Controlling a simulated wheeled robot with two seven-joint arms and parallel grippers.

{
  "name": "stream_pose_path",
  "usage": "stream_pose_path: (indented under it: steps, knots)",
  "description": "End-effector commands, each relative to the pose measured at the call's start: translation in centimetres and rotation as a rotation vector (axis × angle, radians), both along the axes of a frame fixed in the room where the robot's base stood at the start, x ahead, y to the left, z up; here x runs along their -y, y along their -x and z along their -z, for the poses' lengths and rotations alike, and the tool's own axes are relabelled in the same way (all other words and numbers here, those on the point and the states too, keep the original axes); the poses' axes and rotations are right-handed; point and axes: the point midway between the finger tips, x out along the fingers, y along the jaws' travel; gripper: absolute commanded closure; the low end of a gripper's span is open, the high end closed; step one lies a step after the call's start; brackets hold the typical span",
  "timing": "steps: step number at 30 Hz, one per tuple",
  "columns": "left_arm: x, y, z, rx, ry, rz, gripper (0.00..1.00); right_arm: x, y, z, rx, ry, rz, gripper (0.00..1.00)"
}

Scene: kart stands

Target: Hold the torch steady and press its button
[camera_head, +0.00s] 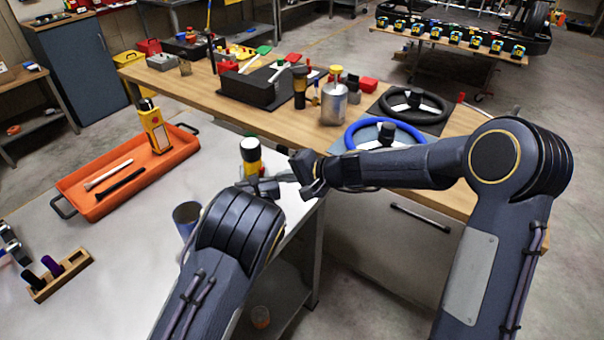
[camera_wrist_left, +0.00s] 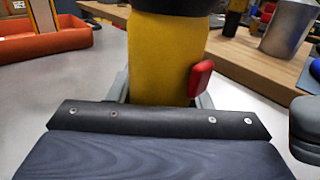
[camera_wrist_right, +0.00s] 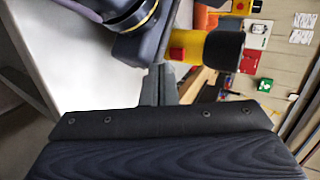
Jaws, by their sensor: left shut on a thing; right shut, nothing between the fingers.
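The torch (camera_head: 251,152) is yellow with a dark head and a pale top face, and it stands upright at the grey table's right edge. My left gripper (camera_head: 258,186) is shut around its yellow body, which fills the middle of the left wrist view (camera_wrist_left: 166,60). A red button (camera_wrist_left: 201,77) sticks out from the body's right side there. My right gripper (camera_head: 302,178) is shut and empty just right of the torch, apart from it in the head view.
An orange tray (camera_head: 75,187) with a yellow device and two sticks lies at left on the grey table. A blue-grey cup (camera_head: 186,216) stands close to my left arm. The wooden bench behind holds a blue steering wheel (camera_head: 352,131) and a metal can (camera_head: 334,105).

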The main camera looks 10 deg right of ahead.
Motion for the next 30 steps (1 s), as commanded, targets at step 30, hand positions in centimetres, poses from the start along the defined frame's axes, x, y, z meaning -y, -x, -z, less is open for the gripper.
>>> stream_pose_path:
  steps: [30]
  knots:
    - [0.3,0.1,0.0,0.001,0.000,0.005,0.85,-4.4,-3.8,-0.1,0.001,0.000,-0.001,1.00]
